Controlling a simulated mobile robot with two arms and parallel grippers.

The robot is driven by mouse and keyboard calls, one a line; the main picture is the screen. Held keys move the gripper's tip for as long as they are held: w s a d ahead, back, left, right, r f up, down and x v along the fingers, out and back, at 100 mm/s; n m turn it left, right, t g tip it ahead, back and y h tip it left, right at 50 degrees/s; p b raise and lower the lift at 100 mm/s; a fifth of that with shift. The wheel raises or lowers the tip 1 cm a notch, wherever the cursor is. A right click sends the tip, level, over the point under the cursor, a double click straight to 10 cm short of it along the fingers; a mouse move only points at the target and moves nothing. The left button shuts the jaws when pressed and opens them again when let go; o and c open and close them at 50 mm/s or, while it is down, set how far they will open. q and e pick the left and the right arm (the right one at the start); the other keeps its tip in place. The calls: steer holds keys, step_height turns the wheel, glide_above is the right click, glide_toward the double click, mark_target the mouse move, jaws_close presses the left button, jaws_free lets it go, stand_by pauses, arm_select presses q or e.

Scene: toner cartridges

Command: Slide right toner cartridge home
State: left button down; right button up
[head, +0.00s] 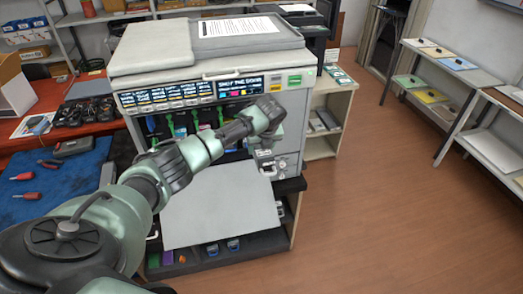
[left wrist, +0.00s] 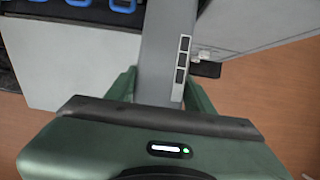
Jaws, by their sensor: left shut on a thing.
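The copier (head: 205,75) stands with its front door (head: 220,212) folded down, and green tabs show in the opening behind it. My left gripper (head: 265,160) is at the right end of that opening, above the door's right edge. In the left wrist view its green fingers (left wrist: 160,92) are shut on a long grey piece, which I take to be the right toner cartridge (left wrist: 163,50). It has a strip of small dark windows. How far it sits in its slot is hidden in the head view by my arm and gripper. My right gripper is not in view.
A red bench (head: 35,130) with a blue mat (head: 55,190) and tools is on the left. A low shelf unit (head: 325,145) stands right of the copier. The wooden floor (head: 385,215) is free on the right. Blue loops (left wrist: 122,4) show at the top of the wrist view.

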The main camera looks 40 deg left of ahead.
arm_select(q)
steer(key=shift+w+a+b, duration=0.55)
steer(key=shift+w+a, duration=0.3)
steer(key=shift+a, duration=0.1)
steer(key=shift+p, duration=0.3)
steer(key=shift+c, duration=2.4)
jaws_free()
steer(key=shift+s, duration=0.1)
steer(key=shift+d+f, duration=0.1)
steer(key=s+d+p, duration=0.1)
steer(key=p, duration=0.2)
steer(key=shift+s+d+r, duration=0.15)
steer(key=shift+r, duration=0.05)
steer(key=shift+s+d+f, duration=0.2)
steer(key=shift+d, duration=0.05)
steer(key=shift+s+d, duration=0.45)
steer(key=shift+d, duration=0.1)
